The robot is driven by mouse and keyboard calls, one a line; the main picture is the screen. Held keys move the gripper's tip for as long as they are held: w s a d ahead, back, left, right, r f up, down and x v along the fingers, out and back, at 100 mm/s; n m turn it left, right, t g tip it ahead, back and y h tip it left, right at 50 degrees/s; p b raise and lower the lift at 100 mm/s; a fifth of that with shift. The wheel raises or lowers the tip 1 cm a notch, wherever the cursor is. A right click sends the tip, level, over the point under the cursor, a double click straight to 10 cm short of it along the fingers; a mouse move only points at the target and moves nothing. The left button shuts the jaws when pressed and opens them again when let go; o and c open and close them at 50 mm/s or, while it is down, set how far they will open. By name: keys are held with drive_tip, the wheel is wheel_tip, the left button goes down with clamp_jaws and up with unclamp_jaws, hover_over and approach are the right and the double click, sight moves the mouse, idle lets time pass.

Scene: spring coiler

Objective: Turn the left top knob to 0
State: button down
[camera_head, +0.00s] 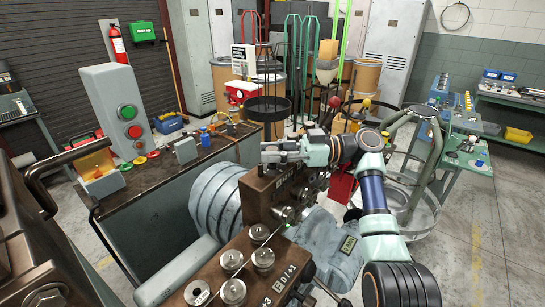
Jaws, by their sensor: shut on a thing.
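The spring coiler's upper brown block (257,196) stands in the middle of the view, with partly covered white markings on its face. My gripper (265,152) reaches in from the right and lies level just over the top of this block. Its fingers point left and are closed at the top of the block. The left top knob is mostly hidden by the fingers, and its pointer and setting cannot be read. A lower brown block carries steel rollers (232,261) and a marking that looks like 0/+1.
A workbench (190,165) on the left carries a grey control box with green and red buttons (127,112). Large grey discs (216,196) sit left of the coiler. A round metal frame (425,205) stands behind my arm. Open floor lies at right.

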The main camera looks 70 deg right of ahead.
sight(272, 148)
drive_tip(key=shift+f+n+g+y, duration=0.1)
drive_tip(key=shift+n+g+y, duration=0.55)
drive_tip(key=shift+y, duration=0.25)
drive_tip(key=c, duration=0.8)
unclamp_jaws()
drive_tip(key=shift+w, duration=0.1)
drive_tip(key=shift+c, duration=0.2)
wheel_tip(272, 148, up, 10)
drive_tip(key=shift+r, duration=0.1)
